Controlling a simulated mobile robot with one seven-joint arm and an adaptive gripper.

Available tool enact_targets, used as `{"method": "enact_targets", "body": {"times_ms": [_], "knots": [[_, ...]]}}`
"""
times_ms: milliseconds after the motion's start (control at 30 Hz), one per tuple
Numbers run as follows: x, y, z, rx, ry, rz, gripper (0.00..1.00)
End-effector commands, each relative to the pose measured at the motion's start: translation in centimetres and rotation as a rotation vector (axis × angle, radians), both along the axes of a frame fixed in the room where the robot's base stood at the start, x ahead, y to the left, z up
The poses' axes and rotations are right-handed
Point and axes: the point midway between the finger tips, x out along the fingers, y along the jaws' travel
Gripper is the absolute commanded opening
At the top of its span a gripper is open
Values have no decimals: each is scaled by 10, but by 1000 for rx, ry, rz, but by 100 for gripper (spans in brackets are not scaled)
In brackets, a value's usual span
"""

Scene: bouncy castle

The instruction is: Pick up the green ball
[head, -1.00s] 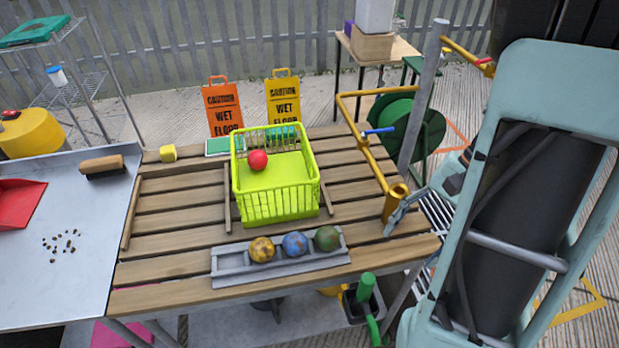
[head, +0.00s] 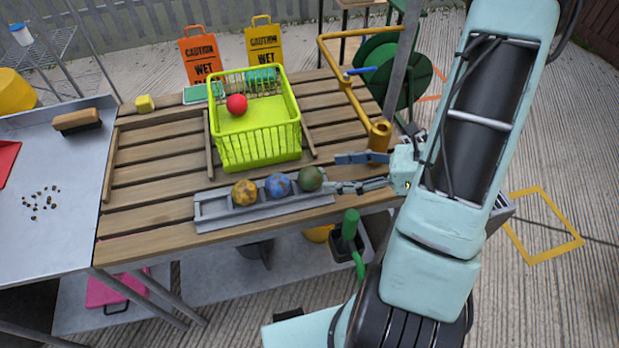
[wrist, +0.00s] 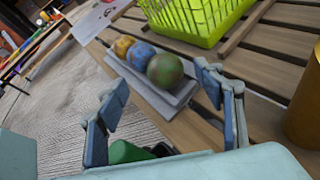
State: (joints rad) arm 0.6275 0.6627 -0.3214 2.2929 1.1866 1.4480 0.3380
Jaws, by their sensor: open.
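The green ball (head: 311,178), with brownish patches, sits at the right end of a row of balls in a grey tray (head: 214,210) on the slatted wooden table. It also shows in the wrist view (wrist: 165,70), nearest to me in the row. A blue ball (head: 278,185) and a yellow ball (head: 245,192) lie to its left. My gripper (head: 350,173) is open and empty, just right of the green ball. In the wrist view my gripper's fingers (wrist: 158,97) are spread apart, with the green ball ahead, beyond the fingertips.
A lime-green basket (head: 262,150) holding a red ball (head: 237,104) stands behind the tray. A yellow pipe fixture (head: 380,134) rises close behind my gripper. A metal side table (head: 60,160) with a brush (head: 77,121) is at the left. Wooden slats left of the tray are bare.

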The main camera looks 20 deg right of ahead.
Motion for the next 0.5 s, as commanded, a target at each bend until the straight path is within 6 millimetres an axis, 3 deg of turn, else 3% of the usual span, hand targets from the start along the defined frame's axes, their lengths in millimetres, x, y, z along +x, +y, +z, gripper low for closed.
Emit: {"method": "enact_targets", "body": {"times_ms": [500], "knots": [[26,43,-32,-1,0,4,62]]}}
